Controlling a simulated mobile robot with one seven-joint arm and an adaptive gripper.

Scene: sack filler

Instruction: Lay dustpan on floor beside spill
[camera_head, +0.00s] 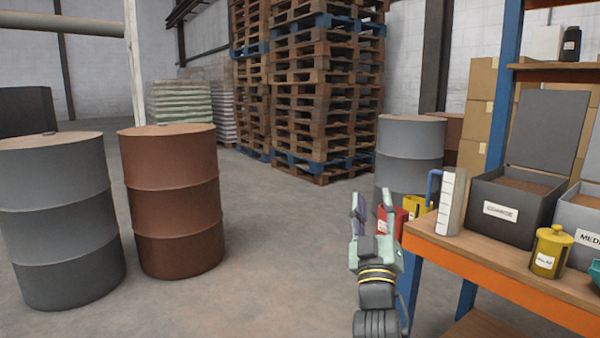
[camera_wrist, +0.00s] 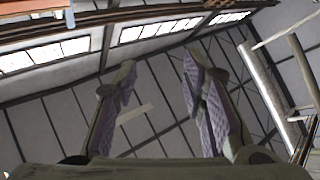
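No dustpan and no spill can be made out in either view. My gripper (camera_head: 373,208) points upward left of the workbench, in front of the red and yellow items. In the wrist view the two purple-padded fingers of my gripper (camera_wrist: 157,88) stand well apart, with only the roof and windows behind them. It is open and empty. The concrete floor (camera_head: 290,260) is bare where it shows; the part behind my arm and under the bench is partly hidden.
An orange-edged workbench (camera_head: 500,285) on the right holds a dark open bin (camera_head: 505,215), a yellow jar (camera_head: 550,250) and a white upright container (camera_head: 452,203). Grey (camera_head: 62,225) and rusty (camera_head: 172,205) drums stand left. Stacked pallets (camera_head: 315,95) and another grey drum (camera_head: 408,155) stand behind.

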